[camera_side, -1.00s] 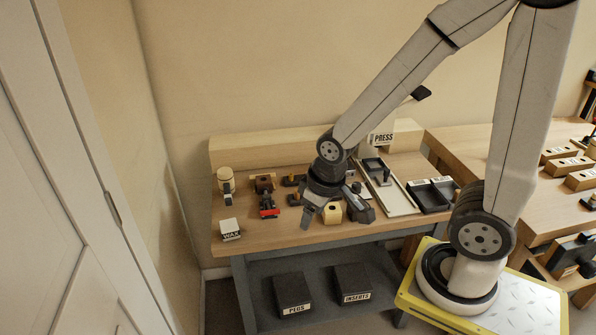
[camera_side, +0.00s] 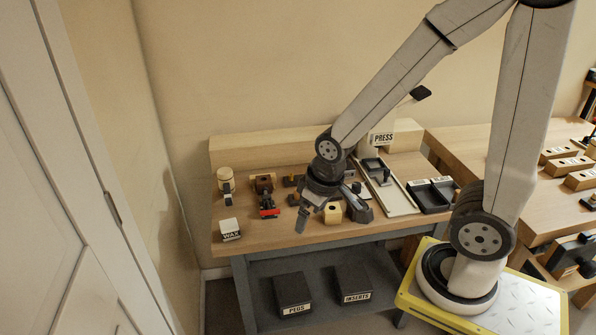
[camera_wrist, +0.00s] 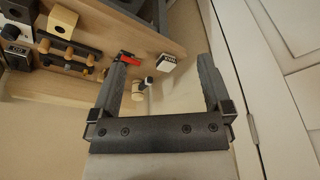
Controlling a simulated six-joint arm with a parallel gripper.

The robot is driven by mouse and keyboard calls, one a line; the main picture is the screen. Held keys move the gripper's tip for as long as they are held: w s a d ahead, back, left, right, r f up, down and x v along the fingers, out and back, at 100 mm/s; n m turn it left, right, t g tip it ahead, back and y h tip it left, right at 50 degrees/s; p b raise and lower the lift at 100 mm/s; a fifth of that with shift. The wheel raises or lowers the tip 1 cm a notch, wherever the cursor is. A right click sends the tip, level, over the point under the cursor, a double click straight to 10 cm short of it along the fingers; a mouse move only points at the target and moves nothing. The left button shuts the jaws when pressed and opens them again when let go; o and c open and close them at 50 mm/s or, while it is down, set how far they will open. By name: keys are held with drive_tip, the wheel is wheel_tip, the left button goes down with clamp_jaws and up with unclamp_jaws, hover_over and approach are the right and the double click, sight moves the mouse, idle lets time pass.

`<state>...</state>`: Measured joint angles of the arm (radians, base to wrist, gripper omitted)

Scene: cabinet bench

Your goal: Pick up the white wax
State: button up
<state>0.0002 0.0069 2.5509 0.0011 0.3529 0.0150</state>
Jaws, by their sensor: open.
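The white wax (camera_side: 230,229) is a small white block with a black "WAX" label. It sits at the left front corner of the bench top in the side view. In the wrist view the wax (camera_wrist: 166,62) shows beyond my fingers, near the bench edge. My gripper (camera_side: 318,219) is open and empty, above the front middle of the bench, well to the right of the wax. In the wrist view my gripper (camera_wrist: 165,75) has its two fingers wide apart, with nothing between the pads.
A press (camera_side: 381,139) and a white tray (camera_side: 397,203) are at right. The bench front between the wax and my gripper is clear.

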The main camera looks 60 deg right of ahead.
drive_tip(key=w+f+m, duration=0.3)
drive_tip(key=w+m, duration=0.8)
drive_tip(key=w, duration=0.3)
drive_tip(key=m+g+y, duration=0.1)
drive_tip(key=m+g, duration=0.1)
drive_tip(key=m, duration=1.1)
hover_over(229, 224)
drive_tip(key=s, duration=0.1)
drive_tip(key=f, duration=0.8)
drive_tip(key=shift+s+d+f, duration=0.15)
drive_tip(key=shift+d+f, duration=0.1)
drive_tip(key=shift+d, duration=0.15)
drive_tip(key=shift+w+f+m, duration=0.3)
drive_tip(key=shift+w+f, duration=0.05)
drive_tip(key=shift+a+f, duration=0.1)
drive_tip(key=shift+f, duration=1.2)
drive_tip(key=shift+f, duration=0.1)
drive_tip(key=shift+w+a+f, duration=0.1)
drive_tip(key=shift+a+f, duration=0.05)
drive_tip(key=shift+f, duration=0.65)
drive_tip(key=shift+w+a+f, duration=0.1)
drive_tip(key=shift+f, duration=0.75)
drive_tip(key=shift+w+a+f, duration=0.1)
drive_tip(key=shift+a+f, duration=0.05)
drive_tip(key=shift+f, duration=0.65)
drive_tip(key=c, duration=1.2)
